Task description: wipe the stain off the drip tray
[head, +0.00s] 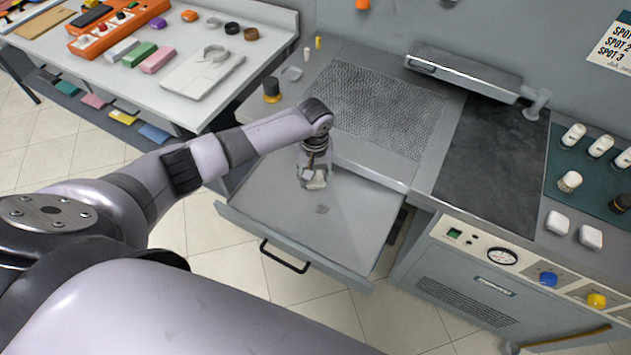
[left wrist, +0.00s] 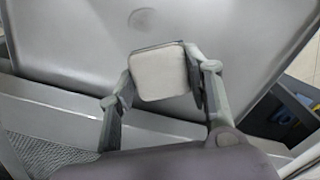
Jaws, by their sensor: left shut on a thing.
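The drip tray (head: 270,218) is a grey pulled-out drawer at the front of the spotting station, with a black handle. A small dark grey stain (head: 322,209) lies on its floor; it also shows in the left wrist view (left wrist: 141,17) as a faint round mark. My left gripper (head: 314,180) is shut on a whitish pad (left wrist: 159,72) with rounded corners, over the back part of the tray. The pad is apart from the stain in both views. I cannot tell whether the pad touches the tray. My right gripper is not in view.
A perforated metal board (head: 375,105) lies behind the tray, with a dark panel (head: 490,150) to its right. Two white pads (head: 558,223) and several bottles (head: 573,137) stand at the right. A white table (head: 180,85) with orange racks and blocks is at the left.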

